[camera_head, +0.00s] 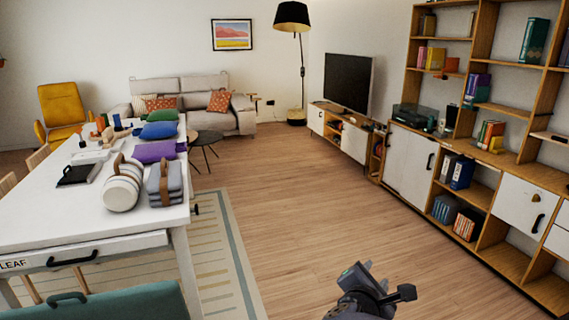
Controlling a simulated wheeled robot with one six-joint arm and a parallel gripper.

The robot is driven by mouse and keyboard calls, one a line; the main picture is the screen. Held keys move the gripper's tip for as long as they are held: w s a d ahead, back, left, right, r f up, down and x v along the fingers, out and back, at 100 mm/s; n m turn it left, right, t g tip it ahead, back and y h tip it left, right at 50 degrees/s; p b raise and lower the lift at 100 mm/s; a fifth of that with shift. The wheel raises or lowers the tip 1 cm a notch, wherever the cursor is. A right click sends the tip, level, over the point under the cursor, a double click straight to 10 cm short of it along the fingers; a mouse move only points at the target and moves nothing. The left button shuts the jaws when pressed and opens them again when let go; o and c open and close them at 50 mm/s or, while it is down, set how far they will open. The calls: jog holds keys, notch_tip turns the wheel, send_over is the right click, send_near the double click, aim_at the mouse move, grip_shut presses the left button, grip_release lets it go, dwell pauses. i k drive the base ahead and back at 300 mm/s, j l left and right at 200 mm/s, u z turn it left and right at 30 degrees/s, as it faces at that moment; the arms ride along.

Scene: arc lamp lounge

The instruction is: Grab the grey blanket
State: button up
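The grey blanket (157,198) is folded into a block with a brown strap. It lies on the white table (60,215) near the table's right edge, beside a cream rolled blanket (119,193) with a brown band. My gripper (380,284) shows at the bottom, right of centre, over the floor. It is far to the right of the table and apart from the grey blanket. Whether its fingers are open or shut is not clear.
A purple cushion (154,152), a green cushion (162,115) and a black tray (78,175) share the tabletop. Open wooden floor (275,185) separates the table from the bookshelf (505,165).

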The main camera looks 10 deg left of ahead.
aim_at(165, 186)
jog(key=i+l+u, duration=0.15)
jog(key=i, duration=0.3)
jog(key=i+l+u, duration=0.15)
jog(key=i, duration=0.35)
jog(key=i+l+u, duration=0.15)
jog(key=i, duration=0.3)
jog(key=i+j+u, duration=0.25)
jog(key=u, duration=0.15)
jog(key=i+j+u, duration=0.1)
jog(key=i+u, duration=0.65)
jog(key=i+l+u, duration=0.1)
jog(key=i+u, duration=0.3)
jog(key=i, duration=0.25)
